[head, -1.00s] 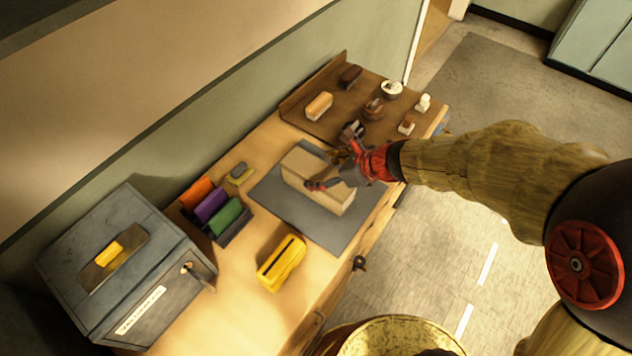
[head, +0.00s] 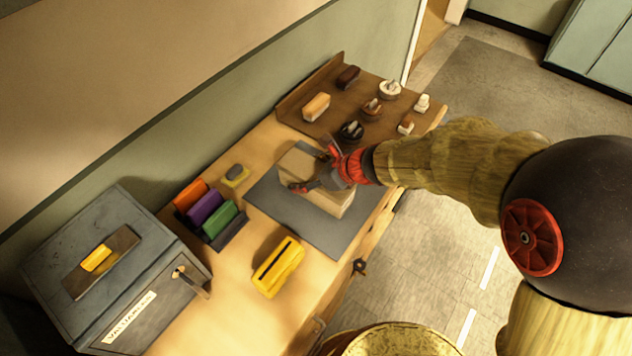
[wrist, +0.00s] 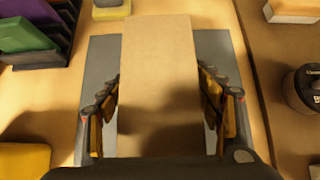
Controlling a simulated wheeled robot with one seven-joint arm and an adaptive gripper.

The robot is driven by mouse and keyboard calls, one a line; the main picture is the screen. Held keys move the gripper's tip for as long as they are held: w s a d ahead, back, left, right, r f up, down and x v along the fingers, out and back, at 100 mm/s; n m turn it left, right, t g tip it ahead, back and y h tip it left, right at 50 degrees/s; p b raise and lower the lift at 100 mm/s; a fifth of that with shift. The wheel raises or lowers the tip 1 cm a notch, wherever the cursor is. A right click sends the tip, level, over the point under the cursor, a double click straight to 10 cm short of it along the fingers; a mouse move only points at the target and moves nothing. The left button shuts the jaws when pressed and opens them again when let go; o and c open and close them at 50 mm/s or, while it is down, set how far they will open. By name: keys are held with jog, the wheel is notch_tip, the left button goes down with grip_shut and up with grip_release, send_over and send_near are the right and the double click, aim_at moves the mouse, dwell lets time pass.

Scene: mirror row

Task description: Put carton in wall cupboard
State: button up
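The carton (head: 318,194), a plain tan box, lies on a grey mat (head: 335,236) on the wooden bench. It also shows in the wrist view (wrist: 158,65), running up the middle. My gripper (head: 315,168) is at the carton with one finger on each side. In the wrist view my gripper (wrist: 160,118) is open around the carton, with narrow gaps showing beside the pads; contact lower down is hidden. A grey metal cupboard (head: 75,250) with a label and a front handle stands at the left; its door looks shut.
A yellow slotted block (head: 278,267) and a rack of coloured folders (head: 212,215) stand between cupboard and mat. A brown tray (head: 335,125) with several small items, including a black jar (head: 351,130), lies beyond the carton.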

jog(key=c, duration=1.1)
jog(key=shift+c, duration=0.9)
jog(key=shift+r, duration=0.15)
